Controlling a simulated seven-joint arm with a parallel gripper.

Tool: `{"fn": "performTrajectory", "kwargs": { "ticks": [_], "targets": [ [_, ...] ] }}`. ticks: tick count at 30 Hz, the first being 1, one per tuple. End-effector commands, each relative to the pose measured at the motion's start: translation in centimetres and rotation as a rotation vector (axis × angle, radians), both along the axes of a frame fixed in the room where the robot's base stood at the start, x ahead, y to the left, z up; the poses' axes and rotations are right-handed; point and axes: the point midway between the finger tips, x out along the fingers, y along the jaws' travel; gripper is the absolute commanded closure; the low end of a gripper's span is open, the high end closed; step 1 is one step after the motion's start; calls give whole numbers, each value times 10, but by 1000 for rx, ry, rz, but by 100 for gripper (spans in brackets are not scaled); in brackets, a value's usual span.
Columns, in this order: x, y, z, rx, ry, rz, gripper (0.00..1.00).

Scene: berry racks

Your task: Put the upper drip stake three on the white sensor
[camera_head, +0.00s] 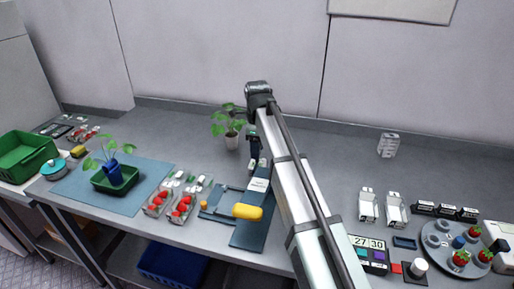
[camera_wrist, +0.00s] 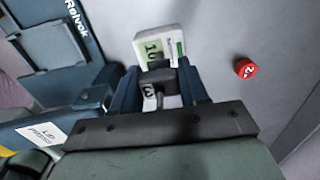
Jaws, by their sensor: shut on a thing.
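My gripper (camera_wrist: 159,85) shows its two dark blue fingers in the wrist view. They are shut on a small drip stake (camera_wrist: 149,101) with a white tag reading "3" and a dark stem. A white sensor (camera_wrist: 151,44) with "10" and a green patch lies just beyond the fingertips. The stake appears close to the sensor's near edge; I cannot tell whether they touch. In the head view my gripper (camera_head: 254,150) points down over the bench between the potted plant and the blue device. The stake is too small to make out there.
A red cap marked "2" (camera_wrist: 245,68) lies to the right in the wrist view. A blue device (camera_head: 250,225) with a yellow handle (camera_head: 247,212) stands close in front of my gripper. A potted plant (camera_head: 231,139) is behind. Strawberry punnets (camera_head: 181,208) lie left.

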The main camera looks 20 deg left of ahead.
Motion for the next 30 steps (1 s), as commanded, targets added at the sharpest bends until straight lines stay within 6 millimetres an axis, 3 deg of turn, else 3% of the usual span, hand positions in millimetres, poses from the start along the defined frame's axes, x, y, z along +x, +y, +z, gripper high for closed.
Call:
{"fn": "performTrajectory", "kwargs": {
  "ticks": [8, 9, 16, 25, 30],
  "targets": [
    [0, 0, -3, 0, 0, 0, 84],
    [0, 0, -3, 0, 0, 0, 52],
    [0, 0, -2, 0, 0, 0, 31],
    [0, 0, 0, 0, 0, 0, 31],
    [1, 1, 16, 1, -1, 0, 31]
  ]
}}
